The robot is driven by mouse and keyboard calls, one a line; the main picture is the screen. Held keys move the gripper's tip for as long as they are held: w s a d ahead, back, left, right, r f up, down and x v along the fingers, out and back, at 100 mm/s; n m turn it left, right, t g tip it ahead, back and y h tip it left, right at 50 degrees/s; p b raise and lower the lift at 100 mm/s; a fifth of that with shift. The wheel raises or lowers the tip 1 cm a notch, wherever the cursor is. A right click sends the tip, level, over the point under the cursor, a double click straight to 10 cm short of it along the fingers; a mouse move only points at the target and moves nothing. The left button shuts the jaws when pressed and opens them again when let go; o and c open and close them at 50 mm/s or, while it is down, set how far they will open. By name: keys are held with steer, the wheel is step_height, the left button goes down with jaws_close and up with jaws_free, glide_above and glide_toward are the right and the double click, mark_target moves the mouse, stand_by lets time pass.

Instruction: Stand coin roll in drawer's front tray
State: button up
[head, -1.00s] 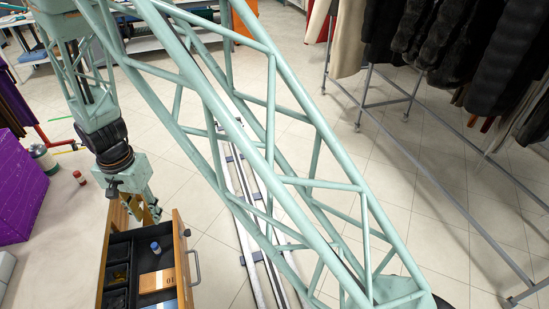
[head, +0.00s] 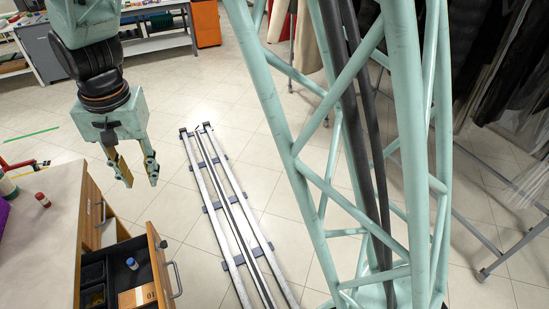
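A small blue and white roll (head: 132,263) stands upright in the dark compartment of the open drawer (head: 158,262), close to the drawer's wooden front. A small red and white roll (head: 42,200) stands on the countertop at the left. I cannot tell from their looks which is the coin roll. My gripper (head: 140,182) hangs in the air beyond the drawer, apart from both rolls. Its two fingers point down and are spread, with nothing between them.
A wooden block marked with digits (head: 138,297) lies in the drawer beside small dark bins (head: 93,283). The countertop (head: 45,240) is mostly bare. A floor rail (head: 228,210) runs right of the drawer. Garment racks (head: 500,250) stand at the right.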

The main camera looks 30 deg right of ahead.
steer(key=s+d+r+n+t, duration=0.1)
steer(key=s+d+r+n, duration=0.1)
steer(key=s+d+r, duration=1.3)
steer(key=s+d+r+n, duration=0.1)
steer(key=s+d+r, duration=0.1)
steer(key=s, duration=0.7)
steer(key=s+d+r+n+t, duration=0.1)
steer(key=s+d+r, duration=0.2)
steer(key=s, duration=0.6)
steer(key=shift+d+t+h, duration=0.3)
steer(key=shift+d, duration=0.75)
steer(key=shift+w+f, duration=0.15)
step_height(320, 180, down, 7)
steer(key=b, duration=0.7)
steer(key=shift+c, duration=0.3)
